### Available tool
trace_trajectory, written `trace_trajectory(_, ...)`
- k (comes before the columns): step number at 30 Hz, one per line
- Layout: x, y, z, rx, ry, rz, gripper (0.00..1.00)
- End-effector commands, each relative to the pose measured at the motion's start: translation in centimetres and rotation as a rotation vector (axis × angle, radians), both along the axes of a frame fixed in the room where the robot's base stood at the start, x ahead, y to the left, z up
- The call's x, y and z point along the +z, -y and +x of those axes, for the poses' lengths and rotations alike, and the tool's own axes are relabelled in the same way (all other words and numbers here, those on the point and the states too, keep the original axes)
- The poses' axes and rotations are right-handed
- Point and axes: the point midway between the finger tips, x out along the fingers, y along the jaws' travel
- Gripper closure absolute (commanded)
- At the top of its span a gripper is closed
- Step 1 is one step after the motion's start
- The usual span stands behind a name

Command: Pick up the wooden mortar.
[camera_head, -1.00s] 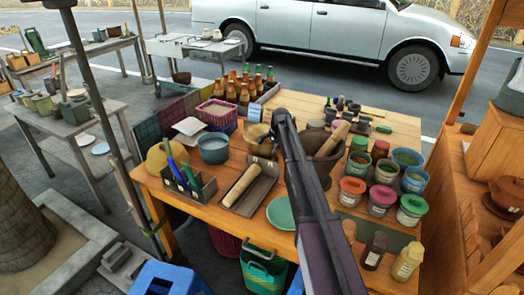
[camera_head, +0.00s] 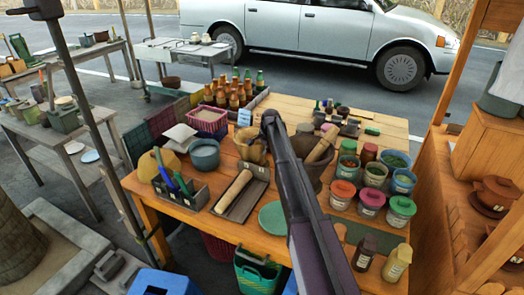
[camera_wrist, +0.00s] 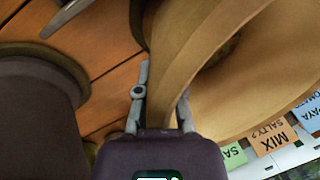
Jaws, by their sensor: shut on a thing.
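The wooden mortar is a tan, rounded bowl (camera_head: 249,147) near the middle of the wooden table in the head view, partly hidden behind my arm. In the wrist view its pale curved wall and rim (camera_wrist: 225,70) fill the upper right. My gripper (camera_wrist: 162,95) is shut on the mortar's rim, one finger on each side of the wall. In the head view my arm hides the fingers. I cannot tell whether the mortar's base is clear of the table.
A dark clay mortar (camera_head: 313,178) with a pestle stands close on the right; it also shows in the wrist view (camera_wrist: 40,110). A tray with a rolling-pin-like pestle (camera_head: 238,187), a blue-grey bowl (camera_head: 205,155), bottles (camera_head: 232,96) and lidded jars (camera_head: 371,204) crowd the table.

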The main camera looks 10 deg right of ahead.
Motion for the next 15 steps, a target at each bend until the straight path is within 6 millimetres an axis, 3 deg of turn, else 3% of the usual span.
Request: trace_trajectory(15,5.2,0.0,0.0,-0.001,0.002,0.002,1.00)
